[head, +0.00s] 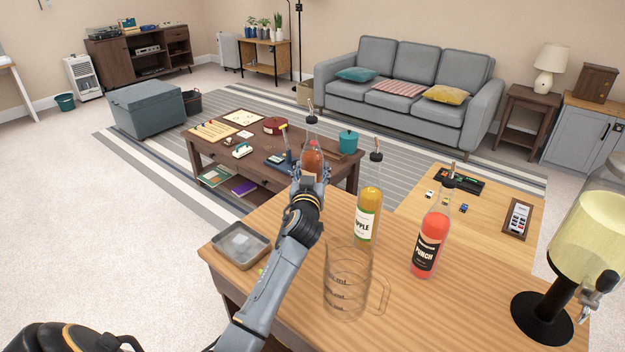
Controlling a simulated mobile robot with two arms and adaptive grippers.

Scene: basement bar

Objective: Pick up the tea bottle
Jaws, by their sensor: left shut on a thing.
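The tea bottle (313,147) is a clear bottle with reddish-brown liquid and a dark pourer on top. It is upright, near the far edge of the light wooden counter (300,255). My left gripper (311,172) is shut on its lower part, with the arm reaching in from the bottom left. The gripper hides the bottle's base and any label, so I cannot tell whether it touches the counter. My right gripper is not in view.
Right of the bottle stand an apple bottle (367,214) and a punch bottle (431,241). A glass pitcher (345,289) stands in front. A metal tray (241,246) lies at left, a drink dispenser (590,238) at right. A low dark table (255,160) is behind.

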